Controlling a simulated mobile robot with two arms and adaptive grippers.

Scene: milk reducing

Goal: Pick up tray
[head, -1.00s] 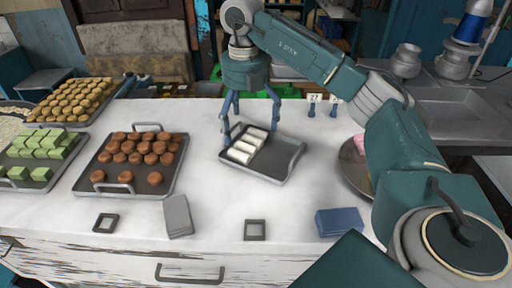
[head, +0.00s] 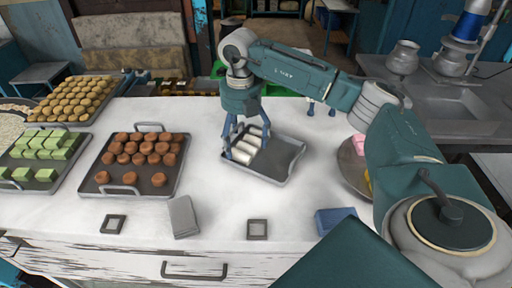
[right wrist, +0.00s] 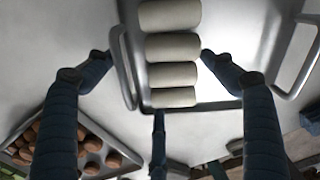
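A small grey metal tray (head: 280,160) lies on the white counter with several white rolls (head: 240,152) in a row on its left part. My right gripper (head: 246,148) points down over that end, its fingers spread around the rolls. The right wrist view shows the rolls (right wrist: 172,45) and a tray handle (right wrist: 122,65) between the fingers, with a second handle (right wrist: 302,60) at the right. The fingers of my right gripper (right wrist: 155,85) stand apart, and I see nothing clamped. Whether they touch the tray is unclear. My left gripper is not in view.
At left are a tray of brown round cakes (head: 150,150), one of green squares (head: 42,150) and one of yellow pastries (head: 75,95). A round plate (head: 352,165) stands right of the small tray.

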